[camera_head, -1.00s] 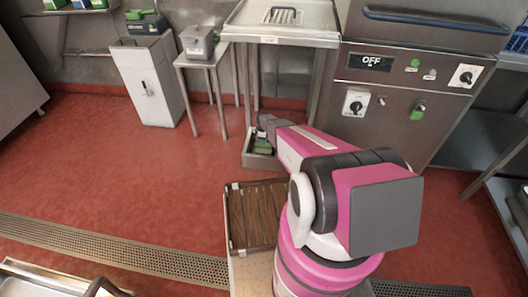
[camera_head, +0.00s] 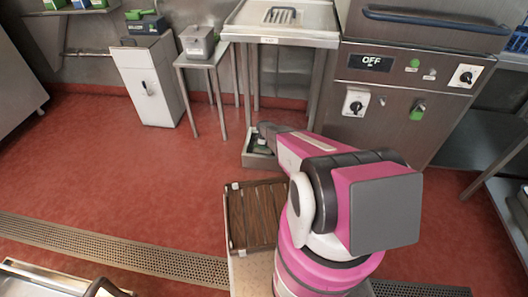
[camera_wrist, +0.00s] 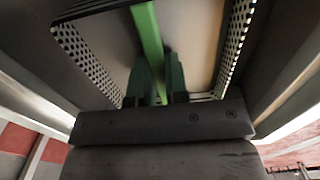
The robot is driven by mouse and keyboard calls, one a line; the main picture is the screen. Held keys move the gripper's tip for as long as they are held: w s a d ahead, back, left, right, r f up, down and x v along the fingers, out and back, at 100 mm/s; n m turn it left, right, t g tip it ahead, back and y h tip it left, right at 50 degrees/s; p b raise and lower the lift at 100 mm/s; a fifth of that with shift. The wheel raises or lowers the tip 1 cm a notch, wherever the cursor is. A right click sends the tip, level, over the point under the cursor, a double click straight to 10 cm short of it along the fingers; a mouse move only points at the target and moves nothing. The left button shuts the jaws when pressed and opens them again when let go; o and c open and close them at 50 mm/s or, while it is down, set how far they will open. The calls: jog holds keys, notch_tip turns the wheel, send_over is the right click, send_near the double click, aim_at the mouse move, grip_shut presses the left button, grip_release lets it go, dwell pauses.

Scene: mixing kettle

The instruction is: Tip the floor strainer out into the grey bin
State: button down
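The floor strainer (camera_wrist: 84,48) is a metal basket with perforated sides, seen from close above in the wrist view. A green bar (camera_wrist: 150,38) runs across it. In the head view it is mostly hidden by my arm, inside a grey open-topped box (camera_head: 247,155) on the floor. My gripper (camera_wrist: 158,80) reaches down, with its green-tipped fingers on either side of the bar. The fingers look close to it, but I cannot tell whether they press on it. A pale grey upright bin (camera_head: 150,90) stands at the back left. A small grey lidded tub (camera_head: 197,42) sits on a stool.
A steel table (camera_head: 300,35) stands behind the floor box. The kettle cabinet (camera_head: 385,85), its display reading OFF, stands at the back right. A perforated floor grate (camera_head: 110,248) crosses the front. The red floor (camera_head: 110,165) at the left is clear.

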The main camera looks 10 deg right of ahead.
jog(key=shift+r, duration=0.3)
jog(key=shift+r, duration=0.1)
jog(key=shift+r, duration=2.65)
